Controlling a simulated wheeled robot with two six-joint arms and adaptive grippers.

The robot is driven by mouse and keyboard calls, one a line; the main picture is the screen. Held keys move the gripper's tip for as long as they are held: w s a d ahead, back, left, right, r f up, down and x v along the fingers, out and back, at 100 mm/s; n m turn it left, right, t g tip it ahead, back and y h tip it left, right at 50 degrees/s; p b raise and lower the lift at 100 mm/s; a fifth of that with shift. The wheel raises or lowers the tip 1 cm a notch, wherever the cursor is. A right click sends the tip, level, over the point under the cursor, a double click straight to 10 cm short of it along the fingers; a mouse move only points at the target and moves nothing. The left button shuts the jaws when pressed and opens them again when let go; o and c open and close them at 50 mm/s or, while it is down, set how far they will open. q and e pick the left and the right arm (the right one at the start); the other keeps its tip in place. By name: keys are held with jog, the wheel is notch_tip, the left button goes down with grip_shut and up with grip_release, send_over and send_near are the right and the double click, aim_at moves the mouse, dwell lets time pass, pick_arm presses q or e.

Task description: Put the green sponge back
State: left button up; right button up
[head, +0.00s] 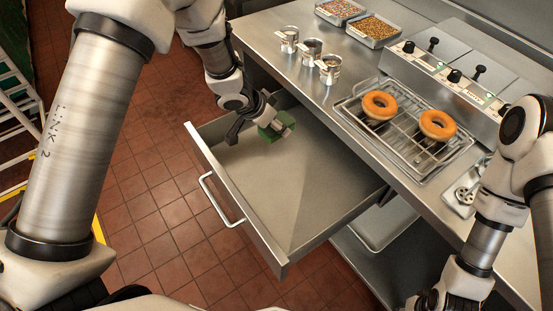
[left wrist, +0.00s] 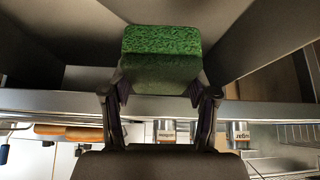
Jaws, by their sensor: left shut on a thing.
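The green sponge (head: 272,130) is in my left gripper (head: 258,118), over the back left part of the open metal drawer (head: 290,200). In the left wrist view the sponge (left wrist: 160,60) sits between the two fingers of the left gripper (left wrist: 162,95), which are shut on its sides. I cannot tell whether the sponge touches the drawer floor. The drawer is pulled well out and looks empty. My right gripper (head: 432,300) is only partly in view at the bottom right edge, and its fingers cannot be made out.
The steel counter (head: 300,85) above the drawer holds several metal cups (head: 311,48), a wire rack (head: 400,140) with two donuts (head: 380,105), and two sprinkle trays (head: 374,30). The drawer's handle (head: 212,200) faces the tiled floor (head: 160,220). A ladder (head: 18,120) stands at the left.

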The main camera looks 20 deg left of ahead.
aim_at(283, 149)
pick_arm(q)
jog(key=f, duration=0.1)
jog(key=w+f+b, duration=0.1)
jog(key=f, duration=0.1)
jog(key=shift+w+d+f+m, duration=0.1)
jog(key=shift+w+d+m, duration=0.15)
jog(key=shift+d+m, duration=0.15)
jog(key=f, duration=0.2)
jog(key=f+b, duration=0.1)
jog(key=f, duration=0.1)
jog(key=f+b, duration=0.1)
jog(key=f, duration=0.2)
jog(key=shift+a, duration=0.25)
jog(key=shift+d+f, duration=0.1)
jog(key=shift+f, duration=0.15)
pick_arm(e)
jog(key=f, duration=0.2)
jog(key=d+f, duration=0.1)
jog(key=f, duration=0.1)
jog(key=shift+w+f, duration=0.1)
jog(key=shift+f, duration=0.05)
jog(key=shift+a, duration=0.1)
pick_arm(q)
jog(key=o, duration=1)
jog(key=shift+f, duration=0.1)
